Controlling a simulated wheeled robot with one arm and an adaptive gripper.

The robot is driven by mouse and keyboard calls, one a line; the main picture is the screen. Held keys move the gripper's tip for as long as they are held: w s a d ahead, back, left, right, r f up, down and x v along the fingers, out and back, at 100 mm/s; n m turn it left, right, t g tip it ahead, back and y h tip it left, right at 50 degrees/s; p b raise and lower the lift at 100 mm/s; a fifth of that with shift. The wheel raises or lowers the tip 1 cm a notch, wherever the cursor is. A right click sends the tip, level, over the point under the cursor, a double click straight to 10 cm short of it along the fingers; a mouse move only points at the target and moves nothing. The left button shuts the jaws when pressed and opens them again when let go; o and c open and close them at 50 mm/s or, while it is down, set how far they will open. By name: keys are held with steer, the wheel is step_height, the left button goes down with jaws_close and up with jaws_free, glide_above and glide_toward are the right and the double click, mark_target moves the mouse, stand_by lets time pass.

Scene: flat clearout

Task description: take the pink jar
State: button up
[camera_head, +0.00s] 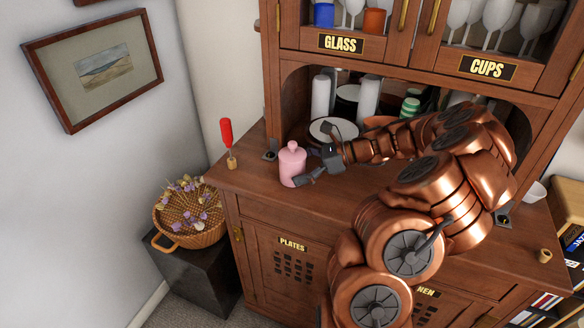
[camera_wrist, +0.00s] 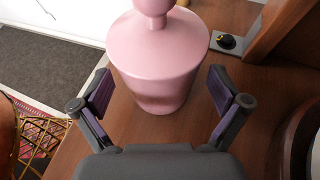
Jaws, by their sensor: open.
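The pink jar (camera_head: 292,164) has a lid with a round knob. It stands upright on the wooden top of the cabinet, near the left end. My gripper (camera_head: 306,166) is just to the right of the jar in the head view. In the wrist view the jar (camera_wrist: 158,62) fills the upper middle. The open fingers of my gripper (camera_wrist: 162,98) are on its left and right sides, with gaps showing between the pads and the jar. The near pad in the head view covers little of the jar.
A red-handled tool (camera_head: 226,132) stands left of the jar near the cabinet's edge. Plates (camera_head: 334,130) and white cylinders (camera_head: 320,97) stand in the alcove behind. A wicker basket (camera_head: 198,236) with flowers sits lower left on a dark box (camera_head: 188,272). The cabinet top in front is clear.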

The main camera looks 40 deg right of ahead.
steer(key=shift+x, duration=0.9)
steer(key=c, duration=1.4)
